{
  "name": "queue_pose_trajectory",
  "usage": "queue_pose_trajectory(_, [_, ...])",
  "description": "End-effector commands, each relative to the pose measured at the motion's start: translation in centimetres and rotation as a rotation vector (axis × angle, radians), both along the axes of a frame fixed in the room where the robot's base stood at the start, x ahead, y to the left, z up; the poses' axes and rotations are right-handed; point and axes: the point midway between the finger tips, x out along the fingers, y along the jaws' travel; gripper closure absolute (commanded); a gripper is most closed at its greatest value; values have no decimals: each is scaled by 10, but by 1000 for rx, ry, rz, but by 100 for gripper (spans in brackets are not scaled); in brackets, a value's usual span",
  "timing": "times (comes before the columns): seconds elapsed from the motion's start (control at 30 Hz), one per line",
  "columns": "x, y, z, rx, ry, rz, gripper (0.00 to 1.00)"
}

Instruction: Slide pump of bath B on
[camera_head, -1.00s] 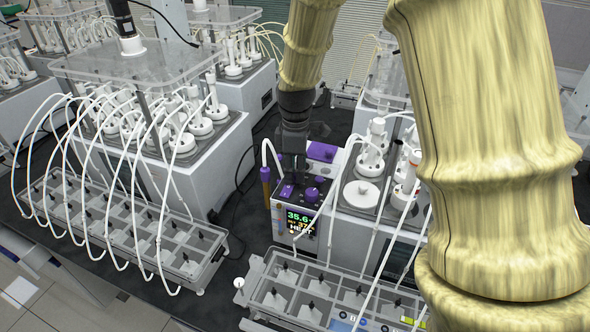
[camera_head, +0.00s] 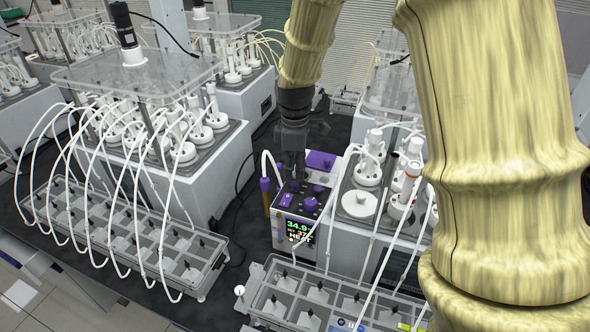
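My gripper (camera_head: 294,178) points down over this top panel, beside the purple pieces. Its fingers are dark and small here, so their opening and any contact cannot be told. No label naming bath B is readable.
White vessels and a round white lid (camera_head: 359,199) stand right of the unit. Grey racks with thin tubes (camera_head: 328,298) lie in front. Another reactor bath (camera_head: 205,185) with looping white tubes stands left. A dark gap separates the baths.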

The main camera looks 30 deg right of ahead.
Motion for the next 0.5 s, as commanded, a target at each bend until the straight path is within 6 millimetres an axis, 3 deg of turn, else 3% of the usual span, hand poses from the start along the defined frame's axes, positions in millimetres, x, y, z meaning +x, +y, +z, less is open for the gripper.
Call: queue_pose_trajectory(0.5, [1,0,28,0,-2,-1,72])
